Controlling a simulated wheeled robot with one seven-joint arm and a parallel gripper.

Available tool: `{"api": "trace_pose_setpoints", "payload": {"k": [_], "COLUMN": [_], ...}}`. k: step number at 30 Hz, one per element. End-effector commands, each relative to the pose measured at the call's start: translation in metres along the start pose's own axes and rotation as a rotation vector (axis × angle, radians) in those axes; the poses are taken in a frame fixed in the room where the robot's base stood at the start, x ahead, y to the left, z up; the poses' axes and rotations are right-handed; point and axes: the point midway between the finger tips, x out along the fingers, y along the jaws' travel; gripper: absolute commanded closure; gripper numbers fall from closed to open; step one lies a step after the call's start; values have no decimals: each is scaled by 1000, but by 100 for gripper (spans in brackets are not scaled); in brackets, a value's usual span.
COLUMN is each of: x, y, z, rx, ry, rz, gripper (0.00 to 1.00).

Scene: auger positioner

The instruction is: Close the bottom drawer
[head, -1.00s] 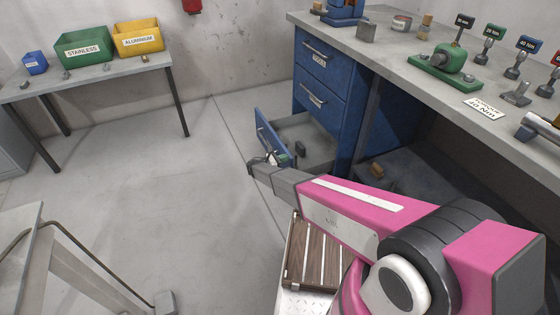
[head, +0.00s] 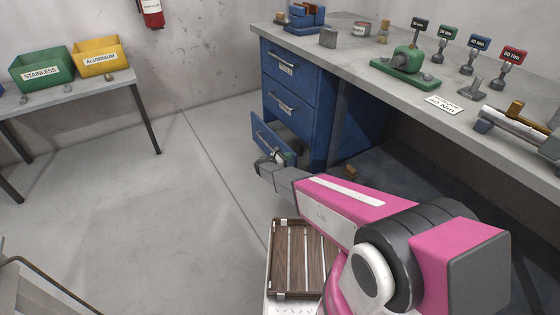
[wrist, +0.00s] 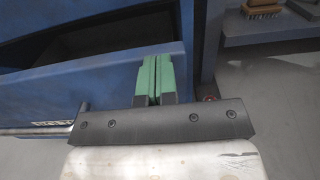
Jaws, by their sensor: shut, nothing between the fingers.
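The blue bottom drawer (head: 264,136) of the bench cabinet stands partly out in the head view. In the wrist view its blue front (wrist: 60,93) spans the left, with a dark gap behind its top edge. My gripper (head: 287,157) is at the drawer front, near its right end, with most of it hidden by my arm. In the wrist view my gripper's green fingertips (wrist: 150,72) are shut together and overlap the drawer front. They hold nothing. The silver drawer handle (wrist: 35,131) lies left of them. I cannot tell for sure whether the fingertips touch the front.
The two upper drawers (head: 287,80) are shut. The workbench top (head: 350,50) carries a green device (head: 406,64) and several tools. A wooden slatted platform (head: 300,258) lies near my arm. A brown block (head: 352,172) sits under the bench. The floor to the left is clear.

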Motion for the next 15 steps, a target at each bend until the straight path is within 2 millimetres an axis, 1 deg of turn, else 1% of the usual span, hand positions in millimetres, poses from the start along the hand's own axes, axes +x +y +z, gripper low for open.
{"api": "trace_pose_setpoints", "payload": {"k": [1, 6, 10, 15], "x": [10, 36, 51, 63], "y": [1, 1, 0, 1], "z": [0, 0, 0, 0], "rx": [0, 0, 0, 0], "ry": [0, 0, 0, -1], "rz": [-1, -1, -1, 0], "gripper": [100, 100, 100, 100]}}
